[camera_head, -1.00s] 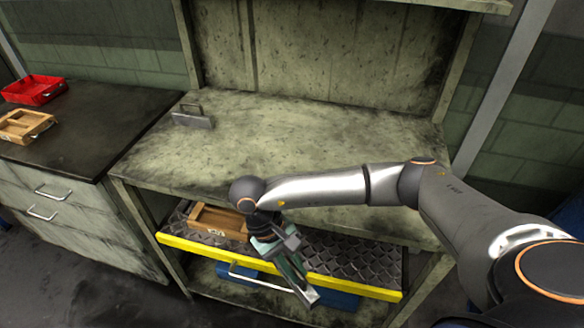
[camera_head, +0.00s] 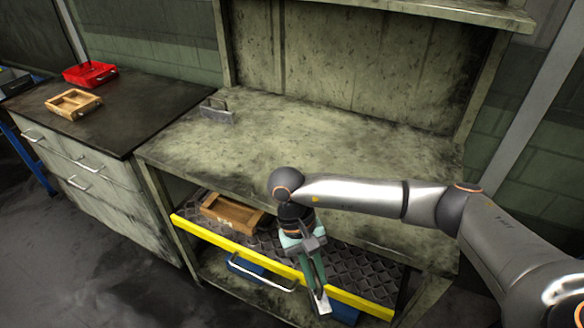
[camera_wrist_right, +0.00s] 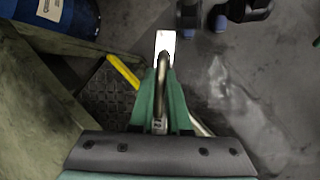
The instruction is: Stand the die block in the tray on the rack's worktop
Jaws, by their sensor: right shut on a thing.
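My right gripper (camera_head: 316,286) is shut on a metal piece with a pale flat end (camera_head: 323,304), apparently the die block. It hangs downward in front of the rack's lower shelf. In the right wrist view, the green fingers (camera_wrist_right: 162,98) close around its curved metal bar, and the pale end (camera_wrist_right: 165,45) sticks out beyond them. The rack's worktop (camera_head: 310,140) is mostly bare. A grey upright plate-like thing with a handle (camera_head: 217,112) stands at its back left; I see no clear tray walls there. A wooden tray (camera_head: 232,213) sits on the lower shelf. My left gripper is out of view.
The checker-plate shelf (camera_head: 355,268) has a yellow front edge (camera_head: 205,236) close to my right gripper. A blue bin (camera_head: 246,268) is below. The dark bench (camera_head: 135,110) at left holds a red tray (camera_head: 90,74) and another wooden tray (camera_head: 73,103).

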